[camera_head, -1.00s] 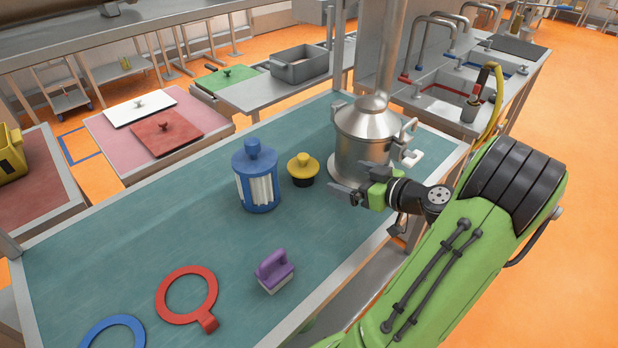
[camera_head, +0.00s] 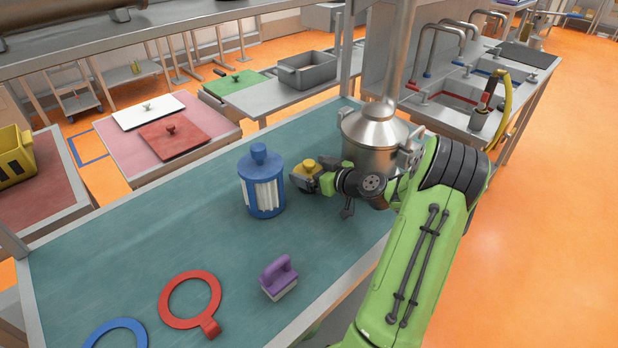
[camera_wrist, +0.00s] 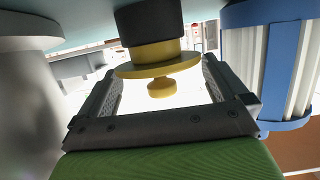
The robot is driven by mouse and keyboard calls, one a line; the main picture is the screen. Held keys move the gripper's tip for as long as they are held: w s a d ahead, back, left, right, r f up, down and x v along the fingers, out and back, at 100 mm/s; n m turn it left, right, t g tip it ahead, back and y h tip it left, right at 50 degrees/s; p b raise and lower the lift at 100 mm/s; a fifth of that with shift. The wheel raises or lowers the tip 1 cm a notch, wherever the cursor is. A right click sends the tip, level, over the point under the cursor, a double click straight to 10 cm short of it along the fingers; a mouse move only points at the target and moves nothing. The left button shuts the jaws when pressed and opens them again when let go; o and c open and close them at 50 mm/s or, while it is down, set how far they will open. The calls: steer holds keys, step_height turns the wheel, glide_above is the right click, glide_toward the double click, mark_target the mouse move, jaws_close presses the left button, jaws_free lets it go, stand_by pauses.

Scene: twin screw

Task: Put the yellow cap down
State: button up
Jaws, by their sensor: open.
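The yellow cap (camera_head: 309,166) with its black lower part is on the teal table, mostly hidden behind my gripper in the head view. In the wrist view the yellow cap (camera_wrist: 160,70) has its knob between my two fingers, and the black part is at the top of the picture. My gripper (camera_wrist: 160,88) is open, with space visible between each finger and the knob. In the head view my gripper (camera_head: 312,180) is at the cap, right of the blue canister.
The blue canister (camera_head: 262,182) stands close left of my gripper. The steel pot (camera_head: 372,140) stands close behind and to the right. A purple-handled brush (camera_head: 279,277) and a red ring (camera_head: 190,300) lie toward the front. The table's middle is clear.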

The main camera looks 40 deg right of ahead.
steer(key=c, duration=0.9)
